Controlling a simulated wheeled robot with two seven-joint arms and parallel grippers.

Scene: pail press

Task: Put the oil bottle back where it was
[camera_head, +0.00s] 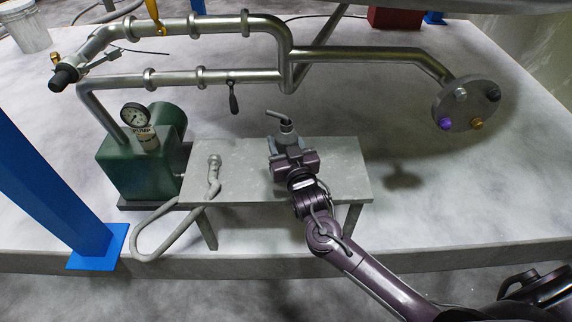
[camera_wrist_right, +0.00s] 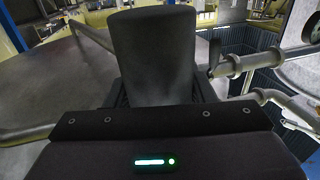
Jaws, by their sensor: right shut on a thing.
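The grey oil bottle (camera_head: 287,138) has a bent spout at its top. In the head view it stands upright at the right part of the small metal bench, though I cannot tell whether its base touches the bench top. My right gripper (camera_head: 291,158) is shut on the bottle from the front. In the right wrist view the bottle (camera_wrist_right: 155,55) shows as a dark body between the fingers of the gripper (camera_wrist_right: 158,92). The bench (camera_head: 345,170) is grey and low. My left gripper is not in view.
A hose with a nozzle (camera_head: 214,172) lies on the bench's left part. A green pump (camera_head: 125,165) with a gauge stands left of it. Steel pipes (camera_head: 215,76) run behind, ending in a flange (camera_head: 466,102). A blue post (camera_head: 50,180) stands at left.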

